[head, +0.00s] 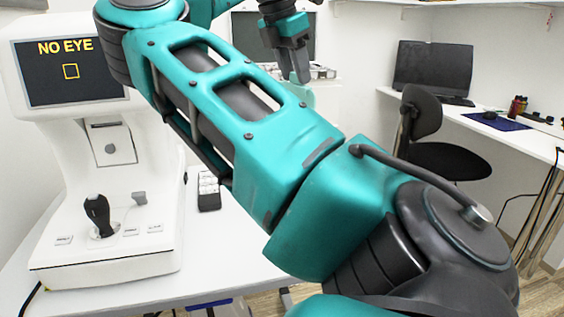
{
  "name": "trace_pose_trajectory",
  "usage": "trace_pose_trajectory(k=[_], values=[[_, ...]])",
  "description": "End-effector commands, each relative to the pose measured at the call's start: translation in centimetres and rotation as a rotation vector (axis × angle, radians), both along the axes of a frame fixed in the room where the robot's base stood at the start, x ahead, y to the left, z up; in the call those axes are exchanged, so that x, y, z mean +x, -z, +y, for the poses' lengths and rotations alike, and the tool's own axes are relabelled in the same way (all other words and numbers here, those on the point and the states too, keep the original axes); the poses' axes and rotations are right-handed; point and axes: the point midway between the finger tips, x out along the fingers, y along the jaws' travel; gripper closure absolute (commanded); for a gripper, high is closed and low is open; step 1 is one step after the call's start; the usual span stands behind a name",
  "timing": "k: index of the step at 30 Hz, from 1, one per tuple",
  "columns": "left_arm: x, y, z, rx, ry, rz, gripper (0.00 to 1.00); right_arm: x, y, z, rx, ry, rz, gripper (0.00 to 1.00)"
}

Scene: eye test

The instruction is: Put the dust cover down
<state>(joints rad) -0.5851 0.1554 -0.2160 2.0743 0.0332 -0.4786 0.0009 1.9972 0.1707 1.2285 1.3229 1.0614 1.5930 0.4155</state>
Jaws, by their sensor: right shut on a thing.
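My right gripper (297,72) is at the top middle with its fingers pointing down, beyond my own teal arm. It is shut on a pale green thing (301,97), which I take to be the dust cover. Only a small part of the cover shows below the fingertips; my arm hides the rest, so I cannot tell whether it touches anything below. The white eye-test machine (110,262) stands on the table at the left. Its screen (68,72) reads "NO EYE" above a yellow square. My left gripper is not in view.
The white table (222,248) is bare in front, right of the machine. A small dark box (208,190) lies beside the machine. My arm hides much of the middle. At the right are a black chair (440,160) and a desk with a dark monitor (432,66).

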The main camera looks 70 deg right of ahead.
Motion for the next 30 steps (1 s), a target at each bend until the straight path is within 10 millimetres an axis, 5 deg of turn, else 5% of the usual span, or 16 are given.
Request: trace_pose_trajectory(k=[13, 30], values=[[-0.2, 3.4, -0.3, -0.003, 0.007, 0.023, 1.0, -0.1, 11.9, 0.1, 0.002, 0.0, 0.001, 0.82], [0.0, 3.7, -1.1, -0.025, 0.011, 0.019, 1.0, 0.0, 18.5, 0.0, 0.0, -0.003, 0.001, 0.82]])
